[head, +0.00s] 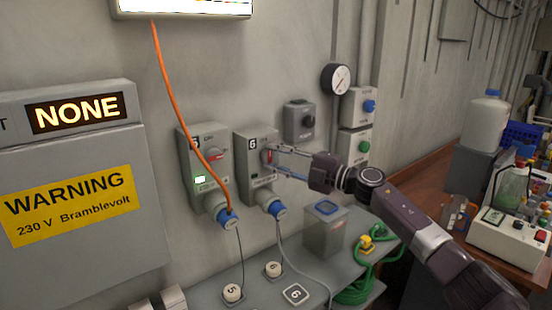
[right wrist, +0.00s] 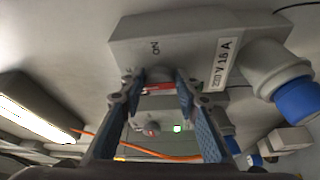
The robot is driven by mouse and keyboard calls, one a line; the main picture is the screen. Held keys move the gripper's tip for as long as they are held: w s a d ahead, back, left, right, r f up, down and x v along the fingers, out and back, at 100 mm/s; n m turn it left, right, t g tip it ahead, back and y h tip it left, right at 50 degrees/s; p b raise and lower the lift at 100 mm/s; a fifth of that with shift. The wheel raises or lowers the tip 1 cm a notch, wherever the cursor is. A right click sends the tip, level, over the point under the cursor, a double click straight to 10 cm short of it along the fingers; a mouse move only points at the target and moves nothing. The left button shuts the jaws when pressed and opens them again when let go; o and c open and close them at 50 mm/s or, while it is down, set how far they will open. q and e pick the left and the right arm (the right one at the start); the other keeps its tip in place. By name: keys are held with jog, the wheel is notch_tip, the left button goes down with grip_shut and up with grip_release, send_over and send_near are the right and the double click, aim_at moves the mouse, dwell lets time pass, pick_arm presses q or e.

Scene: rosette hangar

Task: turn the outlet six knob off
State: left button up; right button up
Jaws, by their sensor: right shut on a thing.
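The outlet six box (head: 256,138) is grey, marked 6, and fixed to the wall right of the outlet five box (head: 188,150). It also shows close up in the right wrist view (right wrist: 195,38), with the word ON on its face. Its red knob (right wrist: 158,88) lies between the fingertips of my right gripper (head: 275,155), which is shut on it. The fingers partly cover the knob, so its exact angle is hard to read. A blue-capped socket (head: 277,209) hangs below the box. My left gripper is not in view.
Outlet five has a green light (head: 200,180) and an orange cable (head: 177,90) running across it. A grey switch (head: 300,121) and a round gauge (head: 336,79) are on the wall to the right. A shelf below carries a grey box (head: 325,235) and green cable (head: 357,289).

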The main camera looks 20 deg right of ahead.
jog(key=o, duration=1.2)
jog(key=shift+c, duration=0.2)
jog(key=shift+s+d+f, duration=0.1)
jog(key=shift+s+d, duration=0.05)
jog(key=v, duration=1.1)
jog(key=shift+s+d, duration=0.2)
